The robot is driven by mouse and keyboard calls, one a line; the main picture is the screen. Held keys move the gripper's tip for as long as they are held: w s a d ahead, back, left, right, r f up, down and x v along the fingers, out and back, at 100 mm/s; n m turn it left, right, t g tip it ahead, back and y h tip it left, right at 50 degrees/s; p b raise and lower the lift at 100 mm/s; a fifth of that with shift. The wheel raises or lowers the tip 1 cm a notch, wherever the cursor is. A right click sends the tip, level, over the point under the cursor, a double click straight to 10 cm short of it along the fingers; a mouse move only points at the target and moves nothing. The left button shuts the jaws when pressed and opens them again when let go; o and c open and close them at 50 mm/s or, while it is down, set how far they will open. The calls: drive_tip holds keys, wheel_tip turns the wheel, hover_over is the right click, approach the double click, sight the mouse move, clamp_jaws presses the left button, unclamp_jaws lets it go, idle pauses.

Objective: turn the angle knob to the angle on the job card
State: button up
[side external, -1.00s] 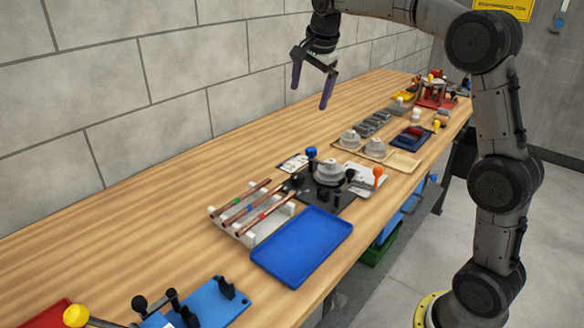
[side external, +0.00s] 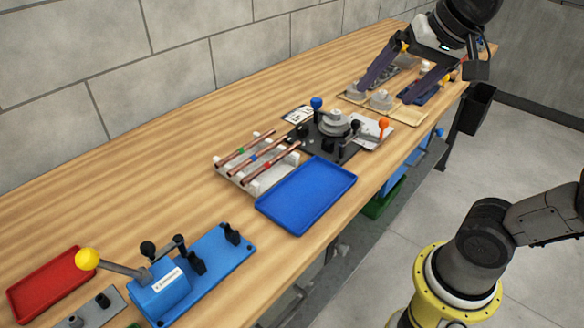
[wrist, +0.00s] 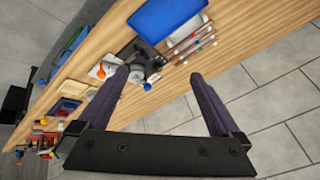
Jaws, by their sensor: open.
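A bender with a grey round die (side external: 334,122) stands on a black plate mid-bench. A blue-balled handle (side external: 316,103) rises at its back left and a black knob (side external: 355,125) at its right. An orange knob (side external: 383,123) stands by a pale plate to its right; I cannot tell which knob sets the angle. A small white card (side external: 297,114) with unreadable marks lies behind the bender. My gripper (side external: 388,95) is open and empty, above the bench beyond the bender. In the wrist view the bender (wrist: 140,68) shows near my left fingertip.
A rack of copper tubes (side external: 255,162) and a blue tray (side external: 306,195) lie in front of the bender. A blue fixture (side external: 205,272) and red tray (side external: 48,283) are at near left. Trays with grey parts (side external: 381,99) lie beneath my gripper.

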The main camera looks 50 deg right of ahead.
drive_tip(key=s+a+f+n, duration=0.1)
drive_tip(key=s+f+n, duration=0.6)
drive_tip(key=f, duration=0.4)
drive_tip(key=shift+a+g+y, duration=0.3)
drive_tip(key=shift+g, duration=0.1)
drive_tip(key=shift+w+r+n, duration=0.1)
drive_tip(key=shift+w+n, duration=0.1)
drive_tip(key=shift+n, duration=0.4)
drive_tip(key=shift+c, duration=1.9)
drive_tip(key=w+d+r+m+g, duration=0.2)
drive_tip(key=w+d+r+m, duration=0.1)
drive_tip(key=w+r+m, duration=1.2)
drive_tip(key=m+g, duration=0.3)
hover_over(302, 126)
wheel_tip(302, 126, down, 15)
wheel_tip(302, 126, down, 13)
